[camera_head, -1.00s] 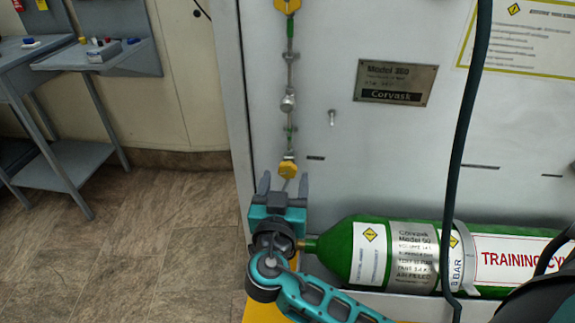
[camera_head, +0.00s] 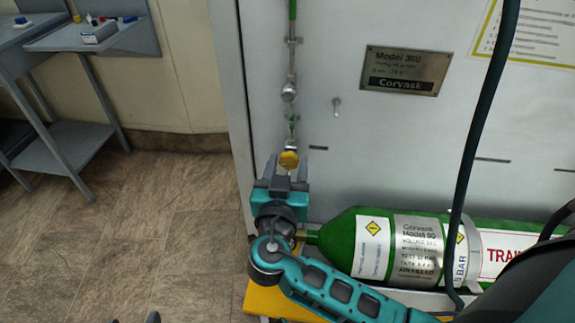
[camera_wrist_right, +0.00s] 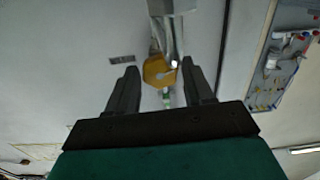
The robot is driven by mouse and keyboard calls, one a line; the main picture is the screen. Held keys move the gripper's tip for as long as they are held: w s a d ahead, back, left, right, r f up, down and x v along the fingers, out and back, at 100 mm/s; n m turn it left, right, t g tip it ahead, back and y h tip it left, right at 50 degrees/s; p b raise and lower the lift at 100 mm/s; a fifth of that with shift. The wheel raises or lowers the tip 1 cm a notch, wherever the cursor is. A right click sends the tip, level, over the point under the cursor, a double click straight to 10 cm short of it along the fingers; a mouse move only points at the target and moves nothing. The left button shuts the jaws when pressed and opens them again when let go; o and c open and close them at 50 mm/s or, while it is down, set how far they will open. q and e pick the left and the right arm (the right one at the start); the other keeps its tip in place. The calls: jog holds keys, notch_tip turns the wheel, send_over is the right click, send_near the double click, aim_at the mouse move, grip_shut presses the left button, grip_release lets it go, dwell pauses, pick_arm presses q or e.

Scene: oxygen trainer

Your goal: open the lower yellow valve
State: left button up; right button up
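The lower yellow valve (camera_head: 289,160) sits at the low end of a thin vertical pipe on the grey panel. It also shows between the finger ends in the right wrist view (camera_wrist_right: 157,72). My right gripper (camera_head: 287,166) is open, pointing up at the valve from below. Its two fingers stand apart, one on each side of the yellow handle, with gaps visible in the right wrist view (camera_wrist_right: 159,76). Small dark tips show at the bottom edge of the head view, perhaps my left gripper (camera_head: 134,320); their state is unclear.
A green training cylinder (camera_head: 342,240) lies to the right of my right gripper, above a yellow edge (camera_head: 270,301). A dark hose (camera_head: 476,125) hangs in front of the panel. Blue-grey side tables (camera_head: 70,42) stand at left, with open floor between.

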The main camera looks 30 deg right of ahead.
jog(key=c, duration=0.7)
jog(key=shift+n, duration=1.4)
jog(key=o, duration=1)
jog(key=shift+o, duration=0.2)
